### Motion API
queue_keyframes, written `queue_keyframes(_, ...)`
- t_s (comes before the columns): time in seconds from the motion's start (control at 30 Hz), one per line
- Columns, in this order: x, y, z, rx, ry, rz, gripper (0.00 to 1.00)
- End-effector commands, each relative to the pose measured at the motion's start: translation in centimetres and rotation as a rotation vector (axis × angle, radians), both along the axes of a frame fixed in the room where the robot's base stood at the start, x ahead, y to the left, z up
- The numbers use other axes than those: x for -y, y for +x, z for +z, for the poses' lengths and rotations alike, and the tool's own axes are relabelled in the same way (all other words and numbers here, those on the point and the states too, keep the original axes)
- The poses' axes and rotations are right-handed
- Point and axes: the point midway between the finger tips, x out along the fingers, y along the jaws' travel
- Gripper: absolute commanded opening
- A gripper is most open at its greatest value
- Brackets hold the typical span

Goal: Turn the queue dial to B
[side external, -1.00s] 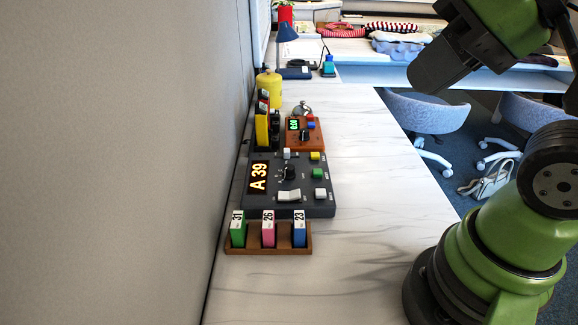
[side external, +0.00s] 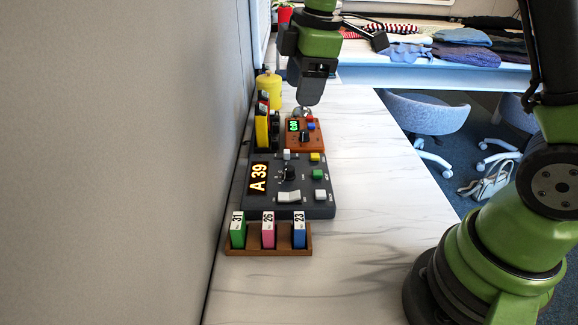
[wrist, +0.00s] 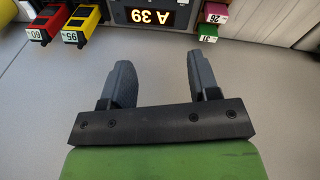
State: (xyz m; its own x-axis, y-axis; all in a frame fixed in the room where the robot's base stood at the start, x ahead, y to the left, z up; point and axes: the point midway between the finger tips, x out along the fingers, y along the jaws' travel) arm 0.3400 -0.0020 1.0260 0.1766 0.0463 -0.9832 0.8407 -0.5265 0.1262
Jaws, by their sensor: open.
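The grey queue console (side external: 262,203) lies on the marble-look desk, its lit display (side external: 258,178) reading "A 39". Its black queue dial (side external: 289,173) sits to the right of the display; its small letter marks are too small to read. In the wrist view the display (wrist: 151,17) shows upside down at the top edge, and the dial is out of view. My gripper (side external: 311,97) is above the desk beyond the console, apart from the dial. In the wrist view my gripper (wrist: 162,76) is open, with nothing between its fingers.
A wooden rack (side external: 268,251) of numbered tags stands in front of the console. A wall (side external: 120,160) runs along the left. The desk's right side is clear.

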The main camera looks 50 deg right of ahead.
Motion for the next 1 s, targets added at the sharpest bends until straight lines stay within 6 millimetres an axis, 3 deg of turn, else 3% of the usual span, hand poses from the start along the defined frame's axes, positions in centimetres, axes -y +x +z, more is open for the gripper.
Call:
queue_keyframes(0.03, 0.3, 1.2, -2.0, -0.036, -0.023, 0.09, 0.56)
queue_keyframes(0.2, 1.0, 3.7, -7.1, -0.117, -0.075, 0.374, 0.56)
queue_keyframes(0.33, 1.4, 4.4, -9.4, -0.149, -0.09, 0.501, 0.56)
queue_keyframes(0.57, 1.5, 4.6, -11.7, -0.164, -0.095, 0.554, 0.56)
queue_keyframes(1.0, 1.5, 4.6, -19.1, -0.164, -0.095, 0.55, 0.56)
